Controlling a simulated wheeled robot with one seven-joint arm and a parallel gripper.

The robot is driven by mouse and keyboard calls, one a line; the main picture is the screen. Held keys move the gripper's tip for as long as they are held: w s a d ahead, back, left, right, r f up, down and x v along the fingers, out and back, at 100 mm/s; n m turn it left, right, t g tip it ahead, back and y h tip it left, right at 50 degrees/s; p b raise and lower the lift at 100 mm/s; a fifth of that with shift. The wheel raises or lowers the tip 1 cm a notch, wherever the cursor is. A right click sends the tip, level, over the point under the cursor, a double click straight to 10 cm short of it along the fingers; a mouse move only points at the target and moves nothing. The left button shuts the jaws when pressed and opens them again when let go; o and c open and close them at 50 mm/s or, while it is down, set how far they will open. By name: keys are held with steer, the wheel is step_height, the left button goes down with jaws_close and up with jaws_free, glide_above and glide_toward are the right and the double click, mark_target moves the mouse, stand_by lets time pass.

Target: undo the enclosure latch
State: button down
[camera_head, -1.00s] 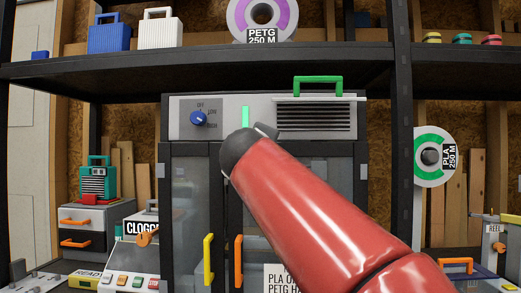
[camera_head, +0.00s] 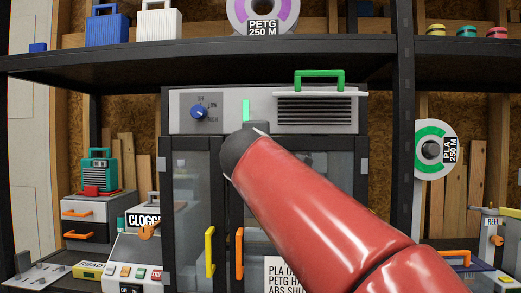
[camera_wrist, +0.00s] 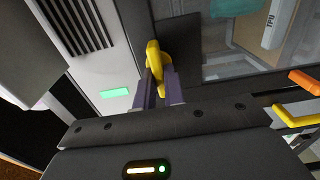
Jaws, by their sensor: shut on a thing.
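The enclosure (camera_head: 225,110) stands under the shelf, with a grey top panel and two dark-framed glass doors that look closed. Its yellow latch (camera_wrist: 154,58) shows in the wrist view at the edge between the panel and the door frame. My gripper (camera_wrist: 160,88) is shut on the latch, one finger on each side. In the head view my red arm hides the latch and most of the gripper. Whether the latch is turned from its fastened position, I cannot tell.
A yellow handle (camera_head: 210,252) and an orange handle (camera_head: 239,253) stick out from the doors. A blue knob (camera_head: 199,112) and a green light (camera_head: 246,111) are on the panel. The shelf (camera_head: 200,64) runs above. A spool (camera_head: 432,149) hangs at right.

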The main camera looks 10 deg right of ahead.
steer(key=c, duration=1.5)
jaws_free()
steer(key=b+v, duration=0.1)
steer(key=v, duration=0.6)
steer(key=shift+s+a, duration=0.15)
steer(key=shift+s, duration=0.2)
